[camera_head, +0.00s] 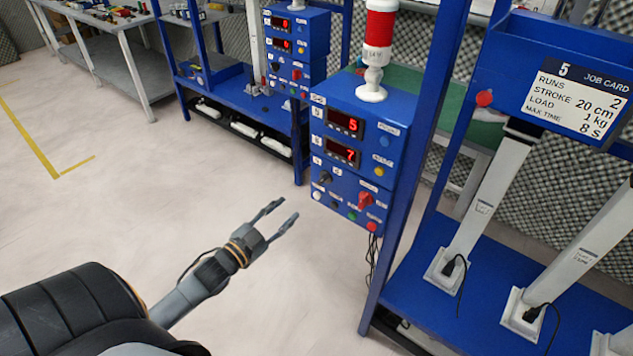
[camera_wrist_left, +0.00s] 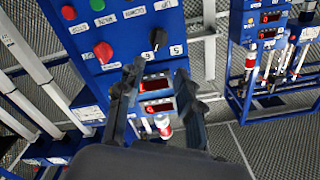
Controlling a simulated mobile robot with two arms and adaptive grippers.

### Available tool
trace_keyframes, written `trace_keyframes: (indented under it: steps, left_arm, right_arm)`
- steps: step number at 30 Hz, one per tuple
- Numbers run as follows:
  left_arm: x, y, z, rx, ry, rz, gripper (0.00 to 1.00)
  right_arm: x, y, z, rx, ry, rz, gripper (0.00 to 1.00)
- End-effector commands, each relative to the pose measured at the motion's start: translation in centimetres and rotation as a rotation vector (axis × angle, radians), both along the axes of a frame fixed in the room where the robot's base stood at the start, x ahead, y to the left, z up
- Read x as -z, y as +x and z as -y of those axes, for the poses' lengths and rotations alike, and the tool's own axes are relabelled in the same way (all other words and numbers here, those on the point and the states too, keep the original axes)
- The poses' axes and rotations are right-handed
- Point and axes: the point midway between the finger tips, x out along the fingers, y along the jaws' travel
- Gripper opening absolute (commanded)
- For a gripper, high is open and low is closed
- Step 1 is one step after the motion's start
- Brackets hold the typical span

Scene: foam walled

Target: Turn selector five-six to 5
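The blue control box (camera_head: 345,125) stands in the middle of the head view, with red displays reading 5 (camera_head: 346,122) and 7 (camera_head: 343,152). The selector knob (camera_head: 326,177) is small and black, low on the left of its face. In the left wrist view the same selector knob (camera_wrist_left: 158,38) shows upside down, just beyond the fingers, near labels that seem to read 5 and 6. I cannot tell which one it points to. My left gripper (camera_head: 288,210) is open and empty, left of the box and apart from it. It also shows in the left wrist view (camera_wrist_left: 160,68).
A red knob (camera_head: 366,200) sits right of the selector, with several small buttons below. A red signal lamp (camera_head: 379,30) tops the box. A job card (camera_head: 575,95) hangs at right above white posts. Another blue box (camera_head: 290,45) stands behind. The floor at left is clear.

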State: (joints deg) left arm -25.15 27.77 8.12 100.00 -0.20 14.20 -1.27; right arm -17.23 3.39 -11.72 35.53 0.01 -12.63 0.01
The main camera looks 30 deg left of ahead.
Motion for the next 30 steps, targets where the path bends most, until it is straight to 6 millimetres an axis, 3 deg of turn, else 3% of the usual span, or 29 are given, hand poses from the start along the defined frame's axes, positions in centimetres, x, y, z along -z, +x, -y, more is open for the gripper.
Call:
trace_keyframes:
  steps: [11,18,24,30]
  left_arm:
    - [-0.4,6.8,0.5,0.0,-0.001,0.007,0.36]
    - [-0.3,11.2,0.9,0.0,0.001,0.005,0.36]
    - [-0.2,13.1,1.0,0.0,0.001,0.002,0.36]
    - [-0.1,13.5,1.1,0.0,0.0,0.001,0.36]
  right_arm:
    - [-0.7,0.1,3.0,-0.002,-0.036,0.002,0.4]
    - [-1.0,0.1,2.6,0.0,-0.031,0.001,0.4]
    - [-1.0,0.1,1.1,0.0,-0.013,0.002,0.4]
    - [-1.0,0.1,1.0,-0.002,-0.012,0.002,0.4]
